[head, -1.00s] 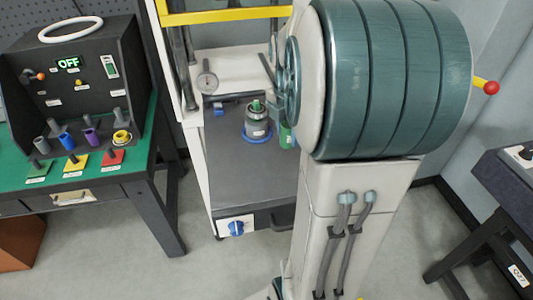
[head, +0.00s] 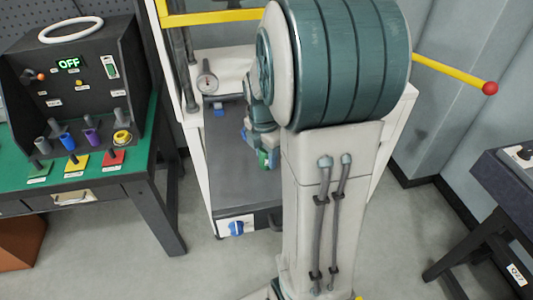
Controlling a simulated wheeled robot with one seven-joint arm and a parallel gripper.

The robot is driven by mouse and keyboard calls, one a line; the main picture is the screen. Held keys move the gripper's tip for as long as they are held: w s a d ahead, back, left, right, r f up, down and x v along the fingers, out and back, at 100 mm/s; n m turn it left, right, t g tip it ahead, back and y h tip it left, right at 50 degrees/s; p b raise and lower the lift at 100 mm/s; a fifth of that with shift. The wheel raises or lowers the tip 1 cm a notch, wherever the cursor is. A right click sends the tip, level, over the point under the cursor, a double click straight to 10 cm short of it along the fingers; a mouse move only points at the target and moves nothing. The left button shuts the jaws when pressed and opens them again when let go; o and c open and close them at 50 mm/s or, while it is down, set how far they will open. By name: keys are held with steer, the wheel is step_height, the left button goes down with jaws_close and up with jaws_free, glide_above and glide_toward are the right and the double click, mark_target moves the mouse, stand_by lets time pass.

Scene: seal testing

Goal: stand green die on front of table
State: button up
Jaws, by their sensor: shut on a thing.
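The green die (head: 263,158) shows as a small green patch below my wrist, over the dark grey table (head: 232,192). My gripper (head: 267,157) is mostly hidden by my own arm. It appears shut on the green die, with blue and teal parts close around it. The die's lower end and any contact with the table cannot be made out, nor whether it is upright. The front of the table, nearest the camera, is bare on the left.
A yellow bar with a red ball (head: 490,88) juts out right. A green bench (head: 140,165) stands left.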

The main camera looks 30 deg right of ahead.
steer(key=shift+f, duration=0.2)
steer(key=o, duration=1.2)
steer(key=shift+r, duration=0.2)
steer(key=r, duration=1.1)
steer(key=shift+a+r, duration=0.1)
steer(key=shift+a, duration=0.15)
steer(key=shift+r, duration=0.3)
steer(key=shift+s+a+r, duration=0.1)
steer(key=shift+s+a, duration=0.05)
steer(key=s+a+f+m+t, duration=0.2)
steer(key=s+a+f+m, duration=0.2)
steer(key=s+a+m, duration=0.7)
steer(key=shift+s+f+m+t+y, duration=0.35)
steer(key=shift+s+m, duration=0.25)
steer(key=shift+m, duration=3.9)
